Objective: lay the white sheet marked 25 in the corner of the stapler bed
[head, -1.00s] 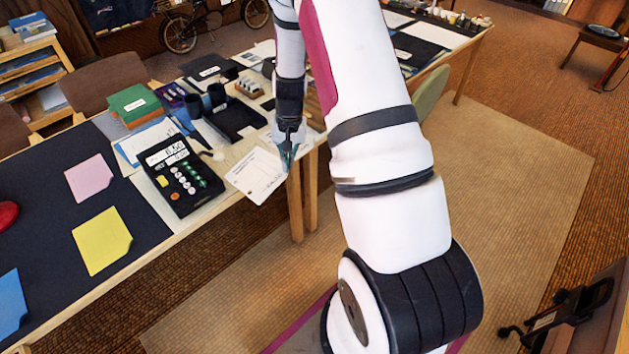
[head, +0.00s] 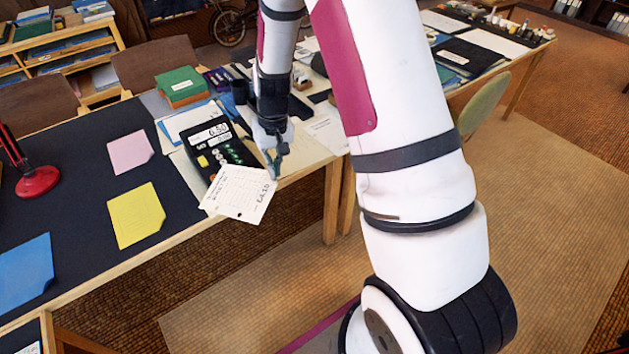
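A white sheet (head: 240,194) with rows of print and larger handwriting-like marks hangs at my gripper (head: 274,168). The fingertips are closed at its upper right edge. The sheet is tilted and covers the lower part of the black calculator (head: 232,154) in this view, near the table's front edge. I cannot read a 25 on it. I cannot make out a stapler bed; my arm hides part of the table.
A dark mat (head: 82,205) on the left carries a pink sheet (head: 130,152), a yellow sheet (head: 136,215) and a blue sheet (head: 26,274). A red lamp base (head: 38,181) stands there. Green boxes (head: 180,86) sit behind the calculator. Another white paper (head: 328,133) lies to the right.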

